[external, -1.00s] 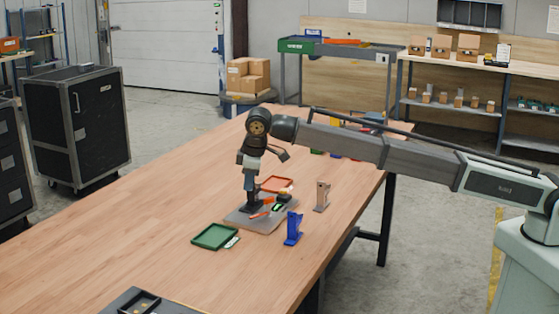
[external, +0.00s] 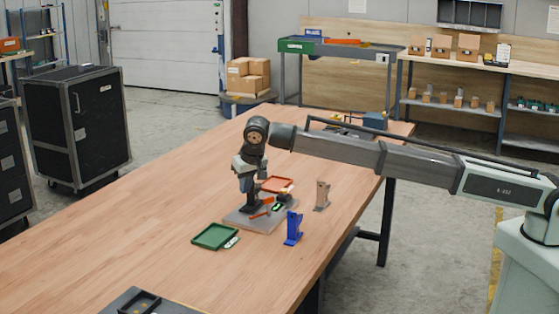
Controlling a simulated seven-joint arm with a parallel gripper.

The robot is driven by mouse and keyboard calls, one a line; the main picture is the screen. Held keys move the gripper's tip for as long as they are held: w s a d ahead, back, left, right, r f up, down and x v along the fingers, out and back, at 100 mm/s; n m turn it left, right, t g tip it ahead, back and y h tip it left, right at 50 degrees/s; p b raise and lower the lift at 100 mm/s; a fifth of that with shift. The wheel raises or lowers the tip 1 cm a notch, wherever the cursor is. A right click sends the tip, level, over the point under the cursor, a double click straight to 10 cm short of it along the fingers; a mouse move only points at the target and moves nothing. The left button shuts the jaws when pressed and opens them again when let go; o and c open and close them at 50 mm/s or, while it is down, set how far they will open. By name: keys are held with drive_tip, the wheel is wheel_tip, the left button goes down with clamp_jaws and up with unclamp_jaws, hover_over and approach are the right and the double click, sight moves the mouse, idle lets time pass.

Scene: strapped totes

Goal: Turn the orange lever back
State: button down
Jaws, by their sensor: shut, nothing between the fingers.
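The orange lever (external: 261,214) is a small thin bar low on a grey base plate (external: 240,220) on the wooden table. My gripper (external: 249,207) points down over the plate, just left of and behind the lever. It is shut with nothing held. At this size I cannot tell whether the fingertips touch the lever. The lever's pivot and its far end are partly hidden or too small to make out.
An orange-red tray (external: 275,184) and a small green part (external: 277,207) are right of my gripper. A blue bracket (external: 293,229) and a tan bracket (external: 322,195) stand to the right. A green tray (external: 215,236) lies front left. The table's left side is clear.

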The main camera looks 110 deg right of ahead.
drive_tip(key=x, duration=0.7)
drive_tip(key=shift+w+f, duration=0.1)
drive_tip(key=shift+f, duration=0.05)
drive_tip(key=shift+s+a+f, duration=0.1)
drive_tip(key=shift+s+a, duration=0.1)
drive_tip(key=shift+a, duration=0.4)
drive_tip(key=shift+s+a, duration=0.25)
drive_tip(key=shift+a, duration=0.35)
drive_tip(key=shift+s+a+f, duration=0.1)
drive_tip(key=shift+a+f, duration=0.1)
drive_tip(key=shift+a, duration=0.45)
drive_tip(key=shift+s+a+n+t+y, duration=0.2)
drive_tip(key=shift+a+n, duration=0.25)
drive_tip(key=shift+n, duration=0.35)
drive_tip(key=shift+s+a+n+t, duration=0.15)
drive_tip(key=shift+a+n+t, duration=0.25)
drive_tip(key=shift+n, duration=0.4)
drive_tip(key=shift+s+a+n+t+y, duration=0.1)
drive_tip(key=shift+s+a+n+t, duration=0.1)
drive_tip(key=shift+a+n, duration=0.45)
drive_tip(key=shift+s+a, duration=0.15)
